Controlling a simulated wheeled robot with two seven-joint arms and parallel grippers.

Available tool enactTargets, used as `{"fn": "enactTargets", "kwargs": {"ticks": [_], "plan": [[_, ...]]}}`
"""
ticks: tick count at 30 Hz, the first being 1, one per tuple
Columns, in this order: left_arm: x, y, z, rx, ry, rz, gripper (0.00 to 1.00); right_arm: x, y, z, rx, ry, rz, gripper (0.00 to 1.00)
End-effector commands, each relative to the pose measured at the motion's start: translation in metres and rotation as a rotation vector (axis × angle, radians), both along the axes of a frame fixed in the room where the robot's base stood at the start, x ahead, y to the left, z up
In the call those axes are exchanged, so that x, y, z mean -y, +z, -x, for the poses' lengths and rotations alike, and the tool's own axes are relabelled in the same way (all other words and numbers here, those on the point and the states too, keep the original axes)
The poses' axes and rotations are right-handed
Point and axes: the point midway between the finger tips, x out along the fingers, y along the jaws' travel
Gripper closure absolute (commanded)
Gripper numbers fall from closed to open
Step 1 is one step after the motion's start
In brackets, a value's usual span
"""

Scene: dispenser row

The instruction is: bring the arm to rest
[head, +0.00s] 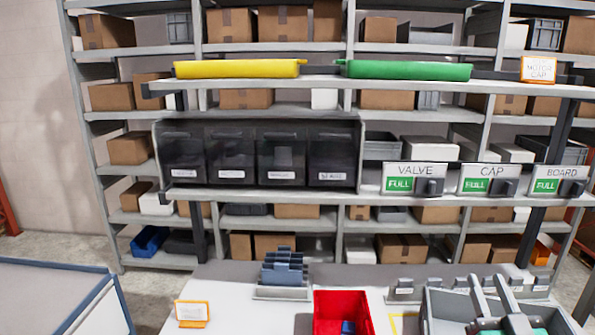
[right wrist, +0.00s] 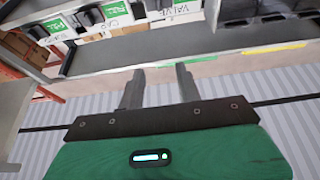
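My right gripper (head: 487,281) shows at the lower right of the head view, in front of a grey tray. Its two grey fingers point up and stand apart with nothing between them. In the right wrist view the same gripper (right wrist: 158,80) has its fingers spread and empty beyond the green gripper body, clear of any object. My left gripper is in neither view.
The grey tray (head: 427,312), a red bin (head: 343,299), a blue rack (head: 284,273) and an orange-framed sign (head: 192,312) stand on the white table (head: 235,315). Behind are dark dispensers (head: 232,160) and VALVE (head: 412,180), CAP (head: 488,180) and BOARD (head: 560,180) units.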

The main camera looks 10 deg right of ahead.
Motion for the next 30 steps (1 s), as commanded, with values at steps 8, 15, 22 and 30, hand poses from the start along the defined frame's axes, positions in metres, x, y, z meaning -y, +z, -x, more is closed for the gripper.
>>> {"fn": "enactTargets", "kwargs": {"ticks": [8,15,22,30], "plan": [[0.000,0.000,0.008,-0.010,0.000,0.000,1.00,-0.004,-0.044,-0.004,-0.158,-0.048,-0.053,0.65],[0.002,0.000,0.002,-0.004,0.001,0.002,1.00,-0.016,-0.103,-0.001,-0.382,-0.086,-0.104,0.65],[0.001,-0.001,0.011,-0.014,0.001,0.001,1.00,-0.053,-0.195,0.024,-0.769,-0.080,-0.139,0.65],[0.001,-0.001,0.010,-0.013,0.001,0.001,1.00,-0.128,-0.295,0.097,-1.309,0.071,-0.106,0.65]]}}
